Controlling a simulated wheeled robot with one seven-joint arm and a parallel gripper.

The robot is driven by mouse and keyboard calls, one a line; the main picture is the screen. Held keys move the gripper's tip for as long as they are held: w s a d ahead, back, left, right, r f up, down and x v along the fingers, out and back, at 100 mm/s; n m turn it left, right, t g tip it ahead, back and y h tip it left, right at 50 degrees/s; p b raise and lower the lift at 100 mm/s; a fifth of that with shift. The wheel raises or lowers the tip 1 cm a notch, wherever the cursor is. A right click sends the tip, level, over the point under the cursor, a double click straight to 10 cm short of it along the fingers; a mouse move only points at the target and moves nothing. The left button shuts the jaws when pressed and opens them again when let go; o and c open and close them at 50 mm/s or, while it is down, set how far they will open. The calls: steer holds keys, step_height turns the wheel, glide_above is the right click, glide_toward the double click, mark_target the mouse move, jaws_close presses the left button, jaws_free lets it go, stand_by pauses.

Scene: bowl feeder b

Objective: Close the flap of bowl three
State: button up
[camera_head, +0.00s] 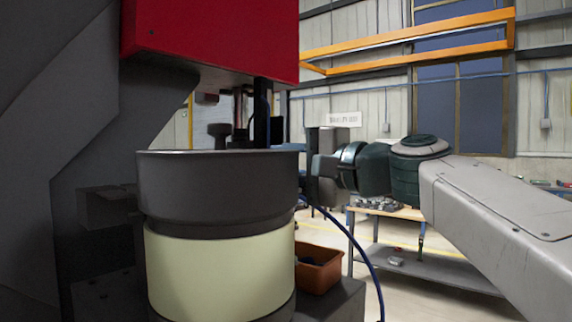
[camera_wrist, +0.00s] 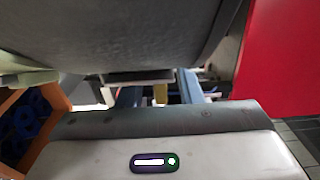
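A large dark grey bowl (camera_head: 218,188) on a cream drum (camera_head: 220,270) stands left of centre in the head view. Its curved grey side (camera_wrist: 110,35) fills the top of the wrist view. My gripper (camera_head: 318,178) is at the bowl's right side, close to the rim; I cannot tell whether it touches. Its body fills the bottom of the wrist view. Its fingers are not clear in either view, so its opening cannot be told. I cannot make out a flap for certain. No bowl number is readable.
A red housing (camera_head: 210,38) hangs over the bowl. An orange bin (camera_head: 319,268) sits low beside the drum; in the wrist view the bin (camera_wrist: 52,150) holds blue parts. A blue hose (camera_head: 352,240) curves below my arm. A workbench (camera_head: 420,265) stands behind.

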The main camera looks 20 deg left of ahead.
steer(key=v, duration=1.3)
steer(key=shift+b, duration=0.3)
steer(key=shift+d, duration=0.15)
